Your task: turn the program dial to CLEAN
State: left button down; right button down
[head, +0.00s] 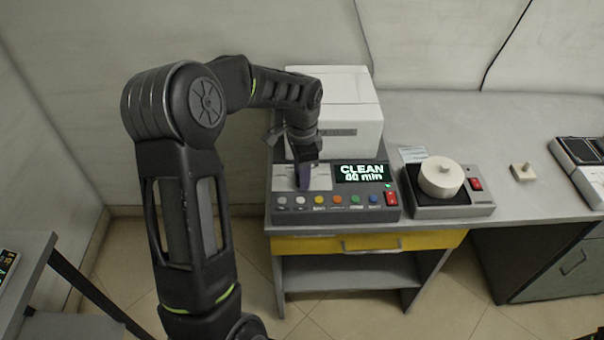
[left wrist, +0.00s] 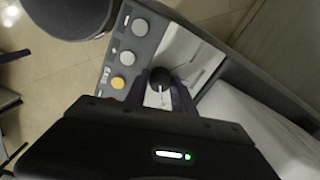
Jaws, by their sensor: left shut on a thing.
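The machine with the program dial (left wrist: 160,76) is a grey control panel (head: 390,213) with a white box above it. Its display (head: 361,173) reads "CLEAN" and "80 min" or similar; the digits are not sharp. My left gripper (head: 304,178) points down at the white plate on the panel's left side. In the left wrist view its fingers (left wrist: 162,92) are shut on the black dial, one on each side. A white pointer line shows on the dial. In the head view the gripper hides the dial. My right gripper is not in view.
A row of coloured buttons (head: 320,200) runs along the panel's front edge, with a red switch (head: 391,198) at its right. A device with a round white top (head: 441,177) stands to the right. A small beige block (head: 523,172) lies farther right on the grey counter (head: 450,115).

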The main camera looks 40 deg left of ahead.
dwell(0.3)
pick_arm(q)
jog(key=c, duration=1.1)
grip_release()
jog(key=shift+o, duration=0.2)
jog(key=shift+r, duration=0.1)
notch_tip(320, 180, up, 8)
jog(key=shift+f+b, duration=0.15)
jog(key=shift+b, duration=0.25)
